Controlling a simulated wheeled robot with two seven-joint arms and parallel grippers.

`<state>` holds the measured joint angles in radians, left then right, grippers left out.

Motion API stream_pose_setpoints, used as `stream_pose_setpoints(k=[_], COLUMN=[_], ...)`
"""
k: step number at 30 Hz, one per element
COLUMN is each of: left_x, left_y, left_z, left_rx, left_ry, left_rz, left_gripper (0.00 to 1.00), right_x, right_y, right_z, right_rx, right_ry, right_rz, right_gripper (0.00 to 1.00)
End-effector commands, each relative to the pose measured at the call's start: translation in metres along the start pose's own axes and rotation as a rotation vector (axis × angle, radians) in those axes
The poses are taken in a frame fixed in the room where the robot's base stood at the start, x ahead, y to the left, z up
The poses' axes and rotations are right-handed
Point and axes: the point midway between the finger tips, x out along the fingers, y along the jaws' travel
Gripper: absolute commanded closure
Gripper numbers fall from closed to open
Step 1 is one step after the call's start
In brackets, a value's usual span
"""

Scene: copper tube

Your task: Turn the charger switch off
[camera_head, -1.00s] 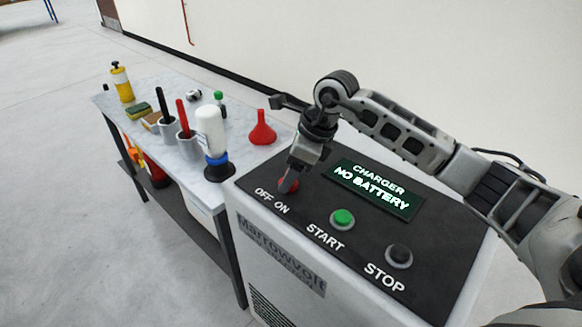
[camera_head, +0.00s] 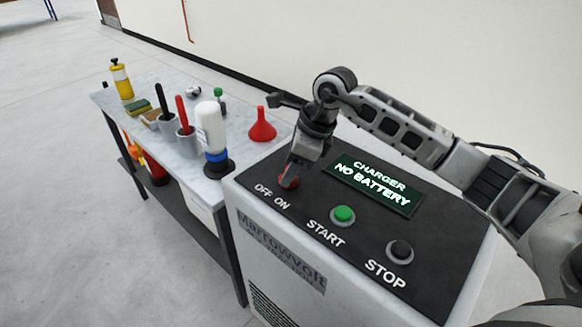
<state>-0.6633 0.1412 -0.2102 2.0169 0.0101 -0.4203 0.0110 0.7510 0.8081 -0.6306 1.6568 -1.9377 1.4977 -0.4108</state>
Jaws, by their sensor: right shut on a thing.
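The charger (camera_head: 262,213) is a pale box with a black sloped top, close in front of me. Its red switch (camera_head: 289,182) is at the top's left, above the words OFF and ON, and is partly hidden by my right gripper. My right gripper (camera_head: 292,172) reaches down from above and is shut on the red switch. I cannot clearly tell which way the switch points. The green display (camera_head: 373,187) reads "CHARGER NO BATTERY". My left gripper is not in view.
A green START button (camera_head: 343,214) and a black STOP button (camera_head: 399,251) are on the charger's top. A wall stands behind.

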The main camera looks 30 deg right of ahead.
Motion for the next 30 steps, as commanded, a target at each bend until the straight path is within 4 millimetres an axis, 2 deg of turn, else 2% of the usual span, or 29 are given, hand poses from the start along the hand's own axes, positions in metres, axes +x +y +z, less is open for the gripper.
stream_pose_setpoints(k=[10, 30], left_x=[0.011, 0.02], left_y=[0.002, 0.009], left_z=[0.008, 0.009], left_rx=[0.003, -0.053], left_ry=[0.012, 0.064], left_rz=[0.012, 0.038], left_gripper=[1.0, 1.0], right_x=[0.002, 0.0], right_y=[-0.004, -0.006], right_z=[0.0, 0.003], right_rx=[-0.254, -0.779], right_ry=[-0.002, -0.003], right_rz=[0.102, 0.319], right_gripper=[0.81, 0.81])
